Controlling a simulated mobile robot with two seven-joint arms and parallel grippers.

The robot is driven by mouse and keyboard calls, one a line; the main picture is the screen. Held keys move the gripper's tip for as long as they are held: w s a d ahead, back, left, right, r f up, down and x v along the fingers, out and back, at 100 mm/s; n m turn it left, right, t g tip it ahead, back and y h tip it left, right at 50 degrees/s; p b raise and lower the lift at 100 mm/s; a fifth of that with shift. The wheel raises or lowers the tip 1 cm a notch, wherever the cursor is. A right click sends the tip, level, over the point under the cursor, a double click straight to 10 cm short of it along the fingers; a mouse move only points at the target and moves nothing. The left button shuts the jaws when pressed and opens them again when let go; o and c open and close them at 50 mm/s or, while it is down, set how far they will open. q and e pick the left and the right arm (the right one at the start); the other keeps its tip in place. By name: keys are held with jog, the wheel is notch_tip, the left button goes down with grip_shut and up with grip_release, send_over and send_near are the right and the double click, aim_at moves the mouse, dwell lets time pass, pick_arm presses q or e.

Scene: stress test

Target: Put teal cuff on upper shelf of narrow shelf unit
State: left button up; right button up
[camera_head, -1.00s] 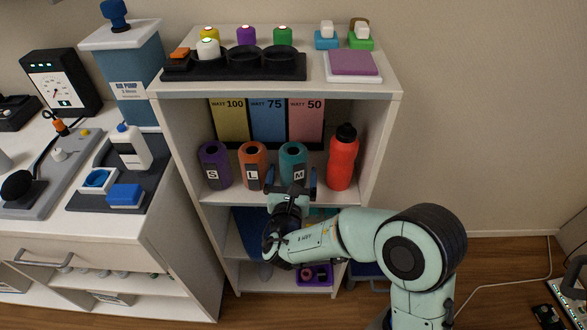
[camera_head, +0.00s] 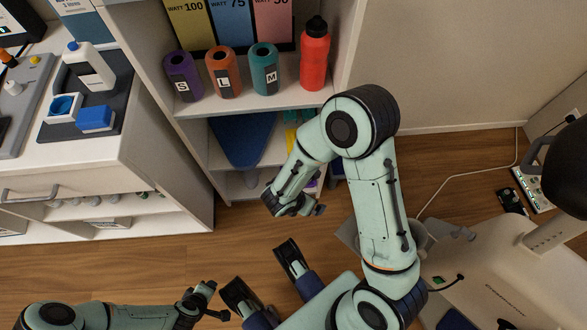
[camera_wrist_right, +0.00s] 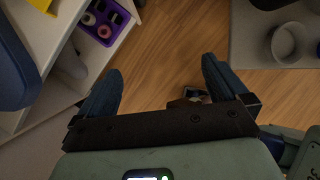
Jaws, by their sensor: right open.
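The teal cuff (camera_head: 265,68), marked M, stands upright on the upper shelf (camera_head: 254,103) of the narrow shelf unit (camera_head: 345,50), between the orange cuff (camera_head: 223,72) and a red bottle (camera_head: 314,58). No gripper touches it. My right gripper (camera_head: 308,207) is in front of the unit, well below that shelf. In the right wrist view its two blue fingers (camera_wrist_right: 160,85) are apart, with only floor and a small dark item between them. My left gripper (camera_head: 212,300) is low at the bottom left; its jaws are too small to judge.
A purple cuff (camera_head: 183,77) stands left of the orange one. A purple tray (camera_wrist_right: 103,22) sits on a lower shelf, close left of my right fingers. A counter (camera_head: 95,165) adjoins the unit's left side. Wooden floor in front is partly clear; a bowl (camera_wrist_right: 287,43) lies right.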

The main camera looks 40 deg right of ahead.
jog(key=s+a+f+m+g+y, duration=0.3)
jog(key=s+a+f+m+y, duration=0.55)
jog(key=a+m, duration=0.3)
jog(key=w+d+f+m+t, duration=0.5)
jog(key=w+f+m, duration=0.1)
jog(key=m, duration=0.9)
jog(key=shift+w+d+t+h, duration=0.2)
jog(key=shift+d+t+h, duration=0.1)
jog(key=shift+d+h, duration=0.15)
pick_arm(q)
jog(key=shift+r, duration=0.1)
